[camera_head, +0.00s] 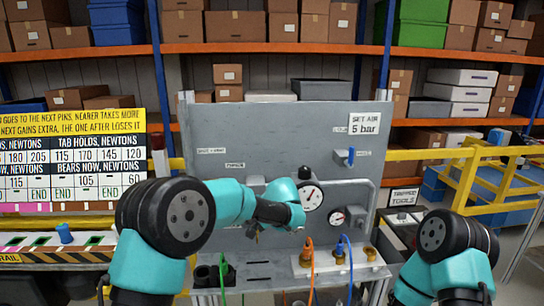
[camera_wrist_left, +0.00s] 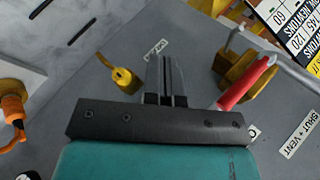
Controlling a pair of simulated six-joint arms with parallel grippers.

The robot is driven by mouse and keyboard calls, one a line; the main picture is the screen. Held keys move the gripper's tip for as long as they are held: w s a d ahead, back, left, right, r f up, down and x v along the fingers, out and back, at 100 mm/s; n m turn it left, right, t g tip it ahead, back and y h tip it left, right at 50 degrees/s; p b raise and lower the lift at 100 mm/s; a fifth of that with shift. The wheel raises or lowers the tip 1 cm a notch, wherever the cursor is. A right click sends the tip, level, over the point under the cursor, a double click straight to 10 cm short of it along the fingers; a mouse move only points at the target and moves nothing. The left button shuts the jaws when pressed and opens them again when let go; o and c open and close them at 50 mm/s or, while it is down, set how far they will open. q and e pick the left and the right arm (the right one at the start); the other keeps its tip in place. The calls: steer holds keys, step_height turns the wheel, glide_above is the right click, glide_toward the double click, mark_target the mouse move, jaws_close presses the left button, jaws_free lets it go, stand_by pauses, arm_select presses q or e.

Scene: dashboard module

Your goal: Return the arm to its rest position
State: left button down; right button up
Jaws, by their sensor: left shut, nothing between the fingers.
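My left arm (camera_head: 230,196), teal and black, comes in from the left and reaches in front of the grey panel (camera_head: 260,125). Contact with either cannot be told. My right arm (camera_head: 450,250) is at the lower right; its gripper is out of view.
The panel carries a large gauge (camera_head: 311,196), a smaller gauge (camera_head: 337,217) and a blue handle (camera_head: 350,157). Orange (camera_head: 310,260) and blue hoses (camera_head: 348,262) rise from its front ledge. A yellow-headed board (camera_head: 70,150) stands left, and a yellow rail (camera_head: 470,180) right.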

arm_select(q)
steer(key=s+a+f+g+h, duration=0.25)
steer(key=s+f, duration=0.25)
steer(key=f, duration=0.4)
steer(key=s+a+f+g+h, duration=0.1)
steer(key=s+a+f+h, duration=0.2)
steer(key=f, duration=0.6)
steer(key=s+a+f+g+h, duration=0.1)
steer(key=s+f+h, duration=0.1)
steer(key=s+f, duration=0.5)
steer(key=s+a+f+n+h, duration=0.1)
steer(key=s+a+f+n, duration=0.1)
steer(key=s+f, duration=0.2)
steer(key=s+a+f+n+t+h, duration=0.1)
steer(key=s+a+f+n+h, duration=0.1)
steer(key=s, duration=0.7)
steer(key=s+a+f+n+t+h, duration=0.1)
steer(key=s+a+f+n, duration=0.1)
steer(key=s+f, duration=0.4)
steer(key=shift+s+a+n, duration=0.4)
steer(key=shift+s+a, duration=0.2)
steer(key=shift+a, duration=0.2)
